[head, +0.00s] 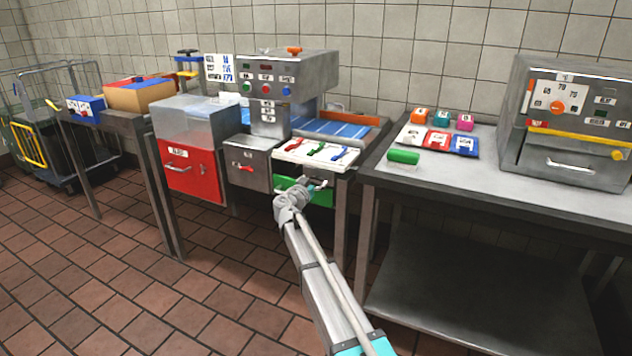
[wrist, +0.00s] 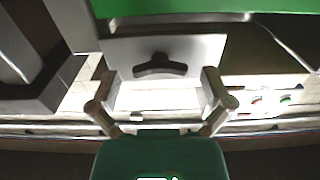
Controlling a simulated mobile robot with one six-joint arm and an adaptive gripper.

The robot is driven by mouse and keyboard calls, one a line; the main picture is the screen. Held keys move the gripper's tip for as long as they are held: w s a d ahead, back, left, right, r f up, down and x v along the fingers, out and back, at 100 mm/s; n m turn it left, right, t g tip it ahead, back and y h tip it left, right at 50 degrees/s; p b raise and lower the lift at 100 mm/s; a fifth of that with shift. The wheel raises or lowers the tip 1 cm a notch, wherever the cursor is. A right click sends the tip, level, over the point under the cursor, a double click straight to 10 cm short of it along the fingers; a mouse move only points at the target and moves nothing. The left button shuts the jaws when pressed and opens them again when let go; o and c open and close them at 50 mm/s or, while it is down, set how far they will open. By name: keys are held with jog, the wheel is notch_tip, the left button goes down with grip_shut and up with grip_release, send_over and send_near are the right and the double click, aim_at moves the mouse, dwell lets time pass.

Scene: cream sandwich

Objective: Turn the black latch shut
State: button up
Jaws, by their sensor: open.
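The black latch (wrist: 160,66) shows in the wrist view as a dark, roughly bar-shaped piece lying crosswise on a pale metal plate (wrist: 202,48). My gripper (wrist: 160,82) is open, with one finger to each side of the latch in the picture. I see no finger touching it, and the gap in depth is hard to judge. In the head view my gripper (head: 314,186) is in front of the green drawer (head: 321,196) below the white panel. I cannot make out the latch in the head view.
A white panel (head: 290,152) with red, green and blue levers sits above my gripper. A grey box with a red handle (head: 243,167) is to the left. A steel table (head: 480,190) with colored blocks and an oven stands to the right. The tiled floor in front is clear.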

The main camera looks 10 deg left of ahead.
jog(key=shift+w+d, duration=0.1)
jog(key=shift+w, duration=0.15)
jog(key=shift+c, duration=0.3)
